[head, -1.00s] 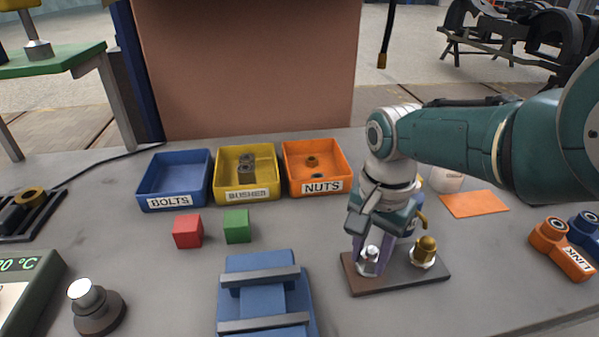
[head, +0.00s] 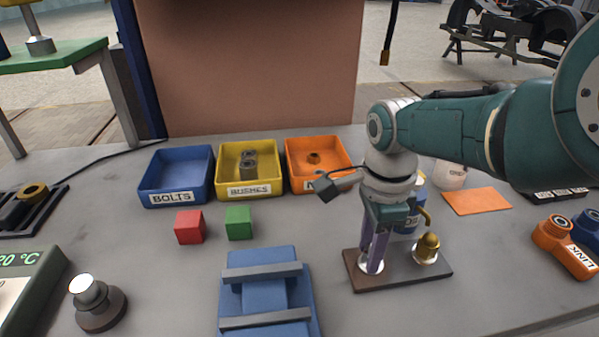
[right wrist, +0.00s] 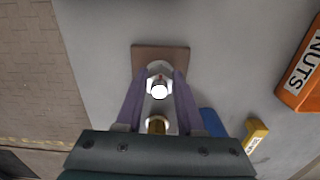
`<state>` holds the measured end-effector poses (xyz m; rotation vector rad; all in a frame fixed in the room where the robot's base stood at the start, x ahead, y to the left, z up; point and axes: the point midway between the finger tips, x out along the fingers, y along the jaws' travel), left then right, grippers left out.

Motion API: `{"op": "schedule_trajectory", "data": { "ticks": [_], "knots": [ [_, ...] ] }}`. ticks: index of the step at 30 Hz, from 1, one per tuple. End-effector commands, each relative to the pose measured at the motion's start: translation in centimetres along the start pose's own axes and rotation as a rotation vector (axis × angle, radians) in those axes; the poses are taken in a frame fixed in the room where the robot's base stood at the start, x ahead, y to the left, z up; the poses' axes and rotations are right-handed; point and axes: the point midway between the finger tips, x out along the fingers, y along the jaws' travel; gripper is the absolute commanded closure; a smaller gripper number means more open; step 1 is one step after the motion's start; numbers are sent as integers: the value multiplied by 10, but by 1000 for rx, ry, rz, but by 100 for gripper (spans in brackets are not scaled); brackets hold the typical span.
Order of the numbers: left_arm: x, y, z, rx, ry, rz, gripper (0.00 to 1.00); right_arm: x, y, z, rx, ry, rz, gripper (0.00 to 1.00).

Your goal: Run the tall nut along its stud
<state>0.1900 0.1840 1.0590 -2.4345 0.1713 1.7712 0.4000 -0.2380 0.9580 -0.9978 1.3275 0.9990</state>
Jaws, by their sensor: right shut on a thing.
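A small dark brown base plate (head: 400,280) lies on the bench and carries two upright fittings. On its left one, my right gripper (head: 373,262) points down with its purple fingers shut on the tall nut, which the fingers mostly hide in the head view. In the right wrist view, the fingers (right wrist: 160,88) close on both sides of the tall nut (right wrist: 161,72), with the bright round stud end (right wrist: 160,91) between them. A brass domed fitting (head: 428,246) stands on the plate's right side, apart from the fingers. My left gripper is not in view.
Bolts (head: 172,197), bushes (head: 248,191) and nuts (head: 300,180) bins stand behind. Red (head: 190,227) and green (head: 238,223) cubes and a blue fixture (head: 262,285) are left; an orange link (head: 565,250) is right.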

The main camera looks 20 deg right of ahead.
Motion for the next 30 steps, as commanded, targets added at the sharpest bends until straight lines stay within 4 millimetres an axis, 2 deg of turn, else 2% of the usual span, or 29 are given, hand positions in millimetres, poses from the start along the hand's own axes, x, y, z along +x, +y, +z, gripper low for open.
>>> {"op": "schedule_trajectory", "data": {
  "ticks": [18, 19, 26, 30],
  "knots": [
    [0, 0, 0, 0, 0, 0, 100, -2, 0, -1, 42, 3, 2, 100],
    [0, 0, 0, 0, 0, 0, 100, -2, 0, -1, 42, 3, 3, 61],
    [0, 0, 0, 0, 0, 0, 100, -1, 0, -1, 41, 2, 2, 35],
    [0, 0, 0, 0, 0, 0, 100, 0, 0, 0, 41, 2, 2, 32]
  ]
}}
